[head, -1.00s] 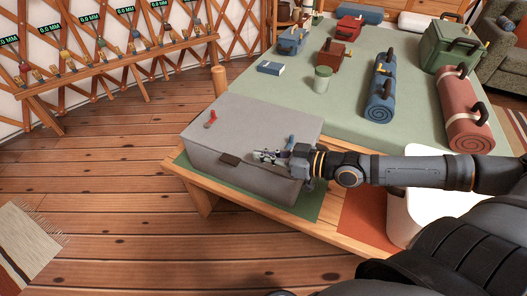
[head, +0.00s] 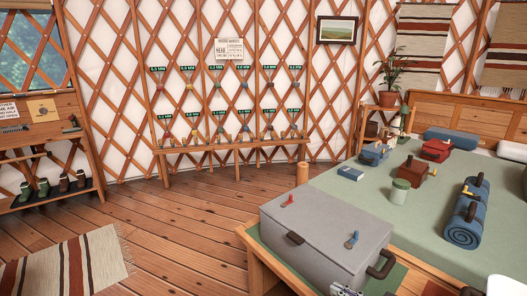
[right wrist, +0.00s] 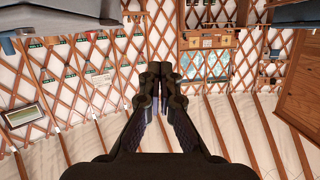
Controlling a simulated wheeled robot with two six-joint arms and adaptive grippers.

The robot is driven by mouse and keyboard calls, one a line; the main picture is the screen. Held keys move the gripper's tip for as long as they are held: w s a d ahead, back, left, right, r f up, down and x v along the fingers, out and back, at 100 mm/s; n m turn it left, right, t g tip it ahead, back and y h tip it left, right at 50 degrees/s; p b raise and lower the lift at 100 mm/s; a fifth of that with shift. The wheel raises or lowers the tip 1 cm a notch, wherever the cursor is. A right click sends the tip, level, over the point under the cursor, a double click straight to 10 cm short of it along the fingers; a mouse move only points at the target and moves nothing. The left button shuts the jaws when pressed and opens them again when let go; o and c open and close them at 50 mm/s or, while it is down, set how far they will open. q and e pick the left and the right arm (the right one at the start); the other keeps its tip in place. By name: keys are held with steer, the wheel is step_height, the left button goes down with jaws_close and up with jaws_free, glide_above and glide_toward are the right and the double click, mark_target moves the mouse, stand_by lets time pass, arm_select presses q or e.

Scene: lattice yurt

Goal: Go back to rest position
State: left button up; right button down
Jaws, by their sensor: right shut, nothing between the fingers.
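My right gripper (head: 345,290) shows only in part at the bottom edge of the head view, just in front of the grey box (head: 300,236). In the right wrist view my right gripper (right wrist: 160,72) is shut, with its fingers together and nothing between them. The grey box is closed, with a red lever (head: 287,201), a blue lever (head: 352,239) and dark handles. My left gripper is not in view.
The box stands on a low wooden bench at the foot of a green-covered bed (head: 335,185). A blue roll (head: 465,225), a green jar (head: 399,191) and several small cases lie on the bed. The plank floor (head: 190,220) at left is clear, apart from a striped rug (head: 75,265).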

steer(key=s+d+f+m+g+h, duration=0.1)
steer(key=s+f+g+h, duration=0.35)
steer(key=f, duration=0.75)
steer(key=s+d+f+m+g+h, duration=0.3)
steer(key=s+d+f+m+h, duration=0.2)
steer(key=s+h, duration=0.25)
steer(key=s+d+f+m+g+y, duration=0.1)
steer(key=s+f, duration=0.2)
steer(key=f, duration=1)
steer(key=s+f+g, duration=0.1)
steer(key=s+f, duration=0.1)
steer(key=f, duration=1.1)
arm_select(q)
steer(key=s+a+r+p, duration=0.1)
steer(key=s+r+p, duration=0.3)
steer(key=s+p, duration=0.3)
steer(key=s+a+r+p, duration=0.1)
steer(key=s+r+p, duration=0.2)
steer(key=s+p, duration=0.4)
steer(key=p, duration=0.8)
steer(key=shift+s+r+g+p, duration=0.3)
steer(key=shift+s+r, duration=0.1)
arm_select(e)
steer(key=s+d+r, duration=0.1)
steer(key=s+r, duration=0.2)
steer(key=s, duration=0.5)
steer(key=s+d+r, duration=0.1)
steer(key=s+r, duration=0.2)
steer(key=s, duration=0.6)
steer(key=shift+d, duration=0.35)
